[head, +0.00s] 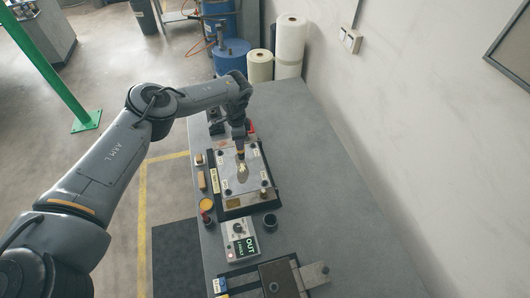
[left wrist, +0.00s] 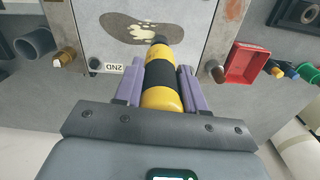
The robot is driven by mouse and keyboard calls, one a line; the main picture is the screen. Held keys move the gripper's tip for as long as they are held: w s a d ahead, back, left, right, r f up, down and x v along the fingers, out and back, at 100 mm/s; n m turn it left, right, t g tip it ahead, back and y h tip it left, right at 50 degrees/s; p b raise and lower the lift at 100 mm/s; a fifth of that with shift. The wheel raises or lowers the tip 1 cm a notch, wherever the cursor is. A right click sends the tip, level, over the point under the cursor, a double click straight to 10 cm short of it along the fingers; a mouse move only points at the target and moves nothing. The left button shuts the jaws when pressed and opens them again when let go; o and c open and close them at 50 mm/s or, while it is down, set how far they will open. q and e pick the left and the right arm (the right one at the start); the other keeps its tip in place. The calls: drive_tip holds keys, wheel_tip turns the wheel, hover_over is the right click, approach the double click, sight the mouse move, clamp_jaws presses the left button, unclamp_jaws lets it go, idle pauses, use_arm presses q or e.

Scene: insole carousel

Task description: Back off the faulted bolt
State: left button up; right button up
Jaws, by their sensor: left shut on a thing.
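My left gripper (head: 241,151) is over the far half of a pale plate (head: 232,185). In the left wrist view the gripper (left wrist: 158,88) has its purple fingers shut on a yellow-and-black driver tool (left wrist: 160,82). The tool points at the plate (left wrist: 110,50), which carries a dark insole shape (left wrist: 130,28). Whether the tool's tip touches anything cannot be told. A dark bolt head (left wrist: 95,63) sits beside a "2ND" label at the plate's near edge. Several dark bolts show on the plate in the head view; which one is faulted cannot be told. My right gripper is not in view.
A box marked OUT (head: 240,240) and a dark round cup (head: 270,221) stand nearer than the plate. A red tray (left wrist: 245,63) lies beside it. Brass pegs (left wrist: 65,56) stand by its edge. The bench's right side (head: 320,170) is clear up to the wall.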

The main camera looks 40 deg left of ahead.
use_arm(q)
drive_tip(key=s+a+r+n+p, duration=0.1)
drive_tip(key=s+a+r+p, duration=0.1)
drive_tip(key=a, duration=0.8)
drive_tip(key=shift+s+r, duration=0.75)
drive_tip(key=shift+s, duration=0.1)
drive_tip(key=shift+p, duration=0.35)
drive_tip(key=shift+f+b, duration=2.1)
drive_tip(key=shift+f, duration=0.25)
drive_tip(key=shift+a, duration=0.1)
drive_tip(key=shift+f+b, duration=0.1)
drive_tip(key=shift+b, duration=0.2)
drive_tip(key=shift+f+b, duration=0.55)
